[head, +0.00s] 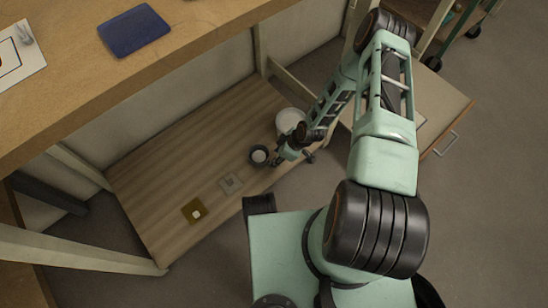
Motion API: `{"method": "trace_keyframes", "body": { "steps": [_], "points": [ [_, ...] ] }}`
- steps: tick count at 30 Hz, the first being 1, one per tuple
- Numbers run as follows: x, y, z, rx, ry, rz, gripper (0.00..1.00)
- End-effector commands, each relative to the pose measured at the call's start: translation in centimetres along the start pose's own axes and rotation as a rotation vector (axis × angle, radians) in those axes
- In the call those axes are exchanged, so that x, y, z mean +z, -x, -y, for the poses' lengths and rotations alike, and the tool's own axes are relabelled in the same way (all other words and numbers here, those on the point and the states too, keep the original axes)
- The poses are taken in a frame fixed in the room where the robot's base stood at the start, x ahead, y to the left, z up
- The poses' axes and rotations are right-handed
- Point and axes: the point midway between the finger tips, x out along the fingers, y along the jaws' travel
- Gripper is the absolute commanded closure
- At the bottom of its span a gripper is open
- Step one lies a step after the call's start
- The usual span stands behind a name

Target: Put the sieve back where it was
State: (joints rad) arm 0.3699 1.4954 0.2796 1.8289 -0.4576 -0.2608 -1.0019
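A small round item with a dark rim and a pale centre (259,156), which looks like the sieve, is over the low wooden board (165,165). My gripper (279,156) is just to its right, with its fingers close to or touching the rim. The fingers are too small and dark to tell whether they are open or shut on it. I also cannot tell whether the round item rests on the board or is held above it.
A white round container (290,121) stands just behind my gripper. A small clear square (230,184) and an olive square with a pale spot (194,210) lie on the board. A higher wooden tabletop (200,30) with a blue pad (134,31) overhangs the back left.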

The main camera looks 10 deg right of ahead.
Motion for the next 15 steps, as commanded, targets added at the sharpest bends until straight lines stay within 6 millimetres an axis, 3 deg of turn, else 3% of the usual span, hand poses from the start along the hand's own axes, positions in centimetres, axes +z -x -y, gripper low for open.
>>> {"method": "trace_keyframes", "body": {
  "steps": [6,15],
  "points": [
    [0.0,4.3,-0.1,0.002,0.000,0.001,0.61],
    [0.0,8.0,-0.1,0.001,0.000,0.000,0.61]
  ]
}}
